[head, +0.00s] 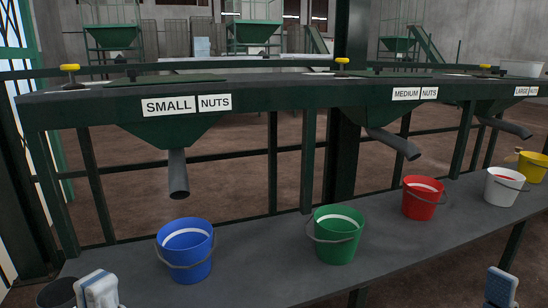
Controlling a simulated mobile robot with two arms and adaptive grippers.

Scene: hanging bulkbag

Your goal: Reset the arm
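My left gripper (98,289) shows only in part at the bottom left edge, as a white and blue piece. Its fingers are not clear, so I cannot tell whether it is open or shut. On my right side only a blue and grey part of my arm (501,287) shows at the bottom right edge; no fingers are visible there. No bucket is seen touching either arm.
On the grey bench (270,262) stand blue (186,252), green (337,238), red (422,200), white (503,188) and yellow (533,168) buckets. A dark round object (57,294) is at bottom left. Spouts hang beneath the green frame (280,92), labelled small, medium and large nuts.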

